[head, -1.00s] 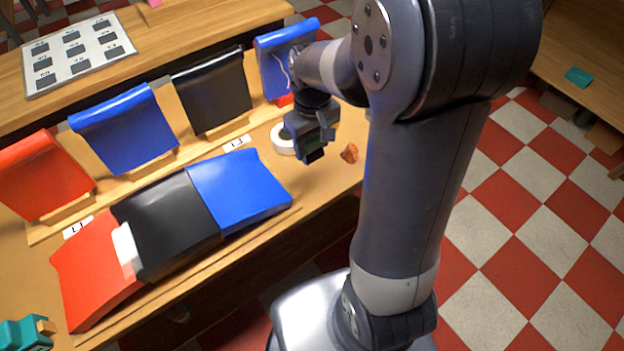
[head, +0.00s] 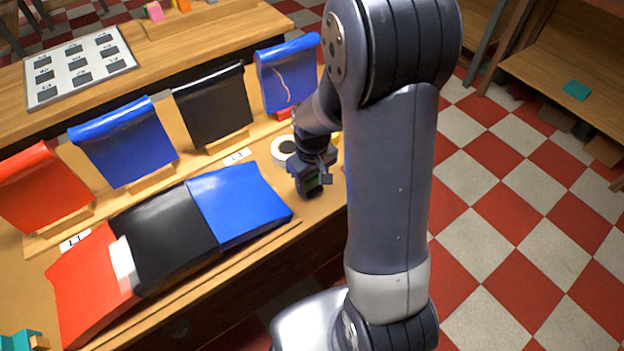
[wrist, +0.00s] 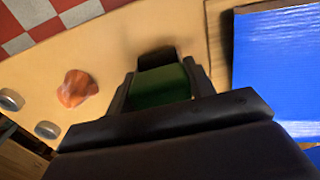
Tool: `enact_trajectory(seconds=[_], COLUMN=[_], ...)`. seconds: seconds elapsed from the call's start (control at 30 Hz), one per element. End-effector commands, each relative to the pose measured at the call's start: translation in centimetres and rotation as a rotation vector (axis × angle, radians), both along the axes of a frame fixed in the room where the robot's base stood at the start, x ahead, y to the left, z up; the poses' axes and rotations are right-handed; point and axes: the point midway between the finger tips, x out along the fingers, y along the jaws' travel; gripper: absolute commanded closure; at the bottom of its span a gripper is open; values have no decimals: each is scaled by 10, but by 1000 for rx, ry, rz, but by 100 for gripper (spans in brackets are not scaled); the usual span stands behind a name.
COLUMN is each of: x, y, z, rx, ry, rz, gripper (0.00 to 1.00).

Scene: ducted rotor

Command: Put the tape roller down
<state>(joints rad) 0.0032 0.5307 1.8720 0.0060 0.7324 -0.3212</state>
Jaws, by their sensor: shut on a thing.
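My gripper (head: 314,187) is over the right part of the wooden bench, just right of the flat blue panel (head: 237,199). In the wrist view my gripper (wrist: 160,88) is shut on a dark green piece (wrist: 162,87), which I take to be the tape roller. The fingers and a dark part at its far end hide much of it. I cannot tell whether it touches the bench top. The blue panel (wrist: 277,68) lies to the right in the wrist view.
A white ring (head: 284,148) lies behind my gripper. An orange lump (wrist: 77,88) sits on bare bench left of my gripper in the wrist view, with two grey metal rings beyond. Red (head: 82,290) and black (head: 165,232) panels lie left of the blue one.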

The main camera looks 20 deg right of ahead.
Motion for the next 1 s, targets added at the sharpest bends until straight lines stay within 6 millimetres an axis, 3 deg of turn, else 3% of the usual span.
enact_trajectory(seconds=[0.3,0.63,0.77,1.0], x=[0,0,2,1], y=[0,0,0,0], z=[-1,5,24,78], rx=[0,0,0,0], ry=[0,-1,-7,-6], rz=[0,0,0,0], gripper=[27,27,27,27])
